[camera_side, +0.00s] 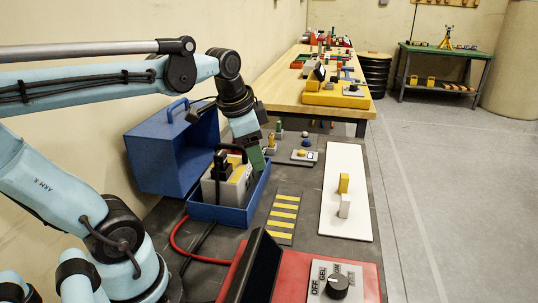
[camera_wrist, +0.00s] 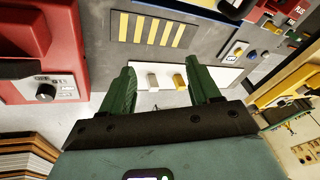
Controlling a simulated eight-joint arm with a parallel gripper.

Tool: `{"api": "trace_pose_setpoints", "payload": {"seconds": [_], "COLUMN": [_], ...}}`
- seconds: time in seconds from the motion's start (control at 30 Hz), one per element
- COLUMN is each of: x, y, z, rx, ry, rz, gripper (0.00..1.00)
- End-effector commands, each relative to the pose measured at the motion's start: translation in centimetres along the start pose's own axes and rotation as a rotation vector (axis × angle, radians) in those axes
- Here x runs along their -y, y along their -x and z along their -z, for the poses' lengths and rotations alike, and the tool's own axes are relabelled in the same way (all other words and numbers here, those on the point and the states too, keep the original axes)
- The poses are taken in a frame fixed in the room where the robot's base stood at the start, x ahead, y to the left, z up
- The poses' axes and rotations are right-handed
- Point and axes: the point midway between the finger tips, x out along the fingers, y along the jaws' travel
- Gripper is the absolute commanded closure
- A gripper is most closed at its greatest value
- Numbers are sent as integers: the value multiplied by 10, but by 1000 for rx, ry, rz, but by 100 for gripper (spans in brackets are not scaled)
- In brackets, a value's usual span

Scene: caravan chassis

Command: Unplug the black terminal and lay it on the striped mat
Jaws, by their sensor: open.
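A battery (camera_side: 238,186) stands in an open blue tray (camera_side: 222,215) in the side view. A black part (camera_side: 220,165) with a black cable loop sits on top of it; it looks like the black terminal, but its plug point is hidden. The striped mat (camera_side: 283,217), grey with yellow bars, lies bare to the right of the tray; it also shows in the wrist view (camera_wrist: 150,30). My gripper (camera_side: 257,158) is above the tray's right back part, beside the battery. Its green fingers (camera_wrist: 160,62) are apart in the wrist view, with nothing visible between them.
A blue case (camera_side: 173,150) stands open behind the tray. A white board (camera_side: 345,215) with a yellow and a white block lies right of the mat. A red panel with a knob (camera_side: 338,286) is in front. A red cable (camera_side: 180,245) runs beside the tray.

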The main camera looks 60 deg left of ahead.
Motion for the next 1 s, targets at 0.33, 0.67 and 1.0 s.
{"api": "trace_pose_setpoints", "payload": {"seconds": [0.33,0.67,1.0], "x": [83,90,81], "y": [56,52,8], "z": [-42,-56,-68], "rx": [218,233,232], "ry": [-363,-441,-440], "rz": [-203,-263,-260], "gripper": [38,38,38]}}
